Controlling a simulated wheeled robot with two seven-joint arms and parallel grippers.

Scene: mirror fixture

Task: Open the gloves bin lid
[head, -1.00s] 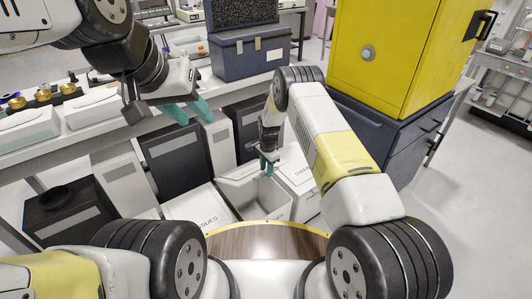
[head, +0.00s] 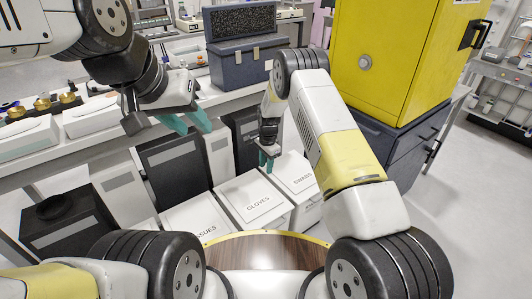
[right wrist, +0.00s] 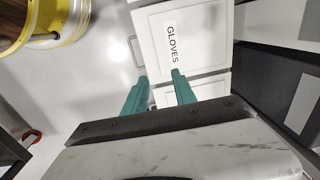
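The gloves bin (head: 240,188) is a white box with a flat lid labelled GLOVES, in the middle of the row below the bench; its lid is down. The lid also shows at the top of the right wrist view (right wrist: 208,28). My right gripper (head: 266,168) is above and behind the bin's far right corner in the head view. Its teal fingers (right wrist: 161,76) are apart and empty, with tips by the lid's edge; I cannot tell whether they touch it. My left gripper (head: 193,126) is open and empty over the bench front.
A white tissues bin (head: 192,212) stands left of the gloves bin, and another white labelled bin (head: 292,168) stands right. Dark and white boxes (head: 172,160) stand behind. A yellow cabinet (head: 390,60) is at the right. Clear floor (head: 470,200) lies further right.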

